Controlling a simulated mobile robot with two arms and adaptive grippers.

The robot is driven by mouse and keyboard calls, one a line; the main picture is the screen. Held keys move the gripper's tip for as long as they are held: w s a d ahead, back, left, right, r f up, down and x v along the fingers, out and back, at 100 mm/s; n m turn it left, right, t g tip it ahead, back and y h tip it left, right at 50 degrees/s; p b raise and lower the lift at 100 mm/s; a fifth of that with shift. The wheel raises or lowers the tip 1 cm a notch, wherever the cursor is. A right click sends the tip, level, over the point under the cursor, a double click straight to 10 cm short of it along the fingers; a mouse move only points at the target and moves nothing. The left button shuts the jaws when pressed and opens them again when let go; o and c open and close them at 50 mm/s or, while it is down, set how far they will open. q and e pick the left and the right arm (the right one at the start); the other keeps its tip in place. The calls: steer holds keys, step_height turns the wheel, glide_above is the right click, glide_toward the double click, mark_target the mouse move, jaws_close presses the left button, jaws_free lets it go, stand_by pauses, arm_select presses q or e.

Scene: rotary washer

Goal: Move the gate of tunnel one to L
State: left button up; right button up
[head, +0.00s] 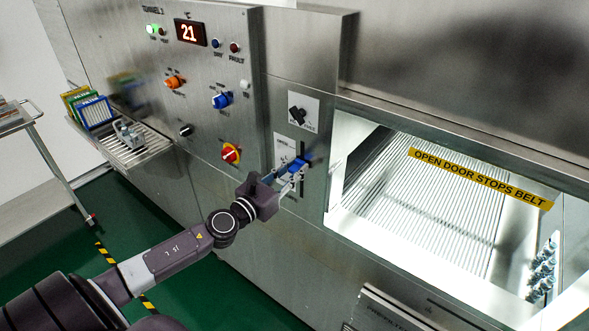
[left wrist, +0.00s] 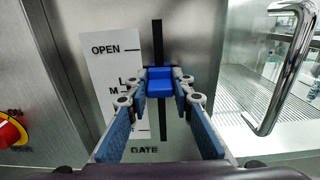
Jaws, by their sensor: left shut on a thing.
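The gate slider is a blue knob (left wrist: 160,80) on a vertical black slot (left wrist: 157,40) in the steel panel. My left gripper (left wrist: 160,88) is shut on the knob, one finger on each side. In the head view the left gripper (head: 293,170) reaches the same slider, partly covering its label. My right gripper is not in view.
A black rotary knob (head: 297,116) sits above the slider. The control panel (head: 210,75) with display "21" and a red-yellow switch (head: 231,153) is to the left. An opening with a belt (head: 420,185) and a yellow warning strip (head: 480,178) is to the right.

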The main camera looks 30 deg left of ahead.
arm_select(q)
jaws_close()
steer(key=shift+f, duration=0.1)
steer(key=shift+f+b, duration=0.2)
steer(key=shift+b, duration=0.15)
steer(key=o, duration=0.9)
jaws_free()
steer(key=shift+o, duration=0.2)
